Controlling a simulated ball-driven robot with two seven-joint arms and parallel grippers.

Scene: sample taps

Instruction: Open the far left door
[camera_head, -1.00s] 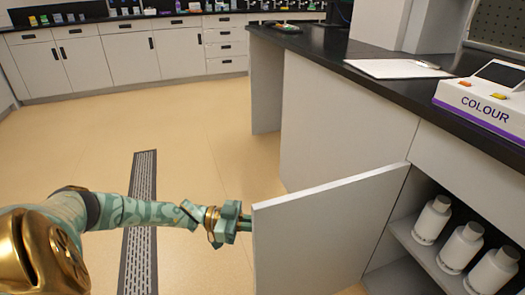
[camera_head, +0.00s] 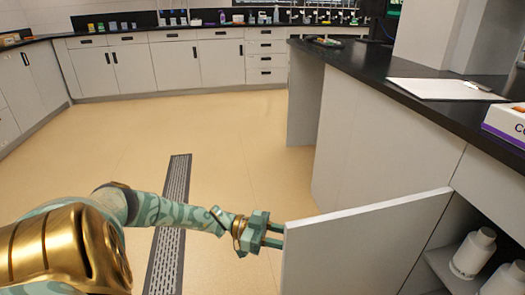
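A light grey cabinet door (camera_head: 360,250) stands swung open below the black counter on the right. Beside its hinge side is an open compartment with white bottles on a shelf (camera_head: 440,265). My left gripper (camera_head: 280,236) is at the free edge of the door. Its two fingers show a gap between them and reach to the edge. Their tips meet or pass behind the door, so I cannot tell whether they grip it. My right gripper is not in view.
White bottles (camera_head: 473,253) stand in the open compartment. A clipboard with paper (camera_head: 440,89) and a white-and-purple box (camera_head: 508,124) rest on the black counter (camera_head: 410,95). Closed cabinets (camera_head: 165,66) line the back wall. The tan floor (camera_head: 120,140) is clear, with a drain grate (camera_head: 176,190).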

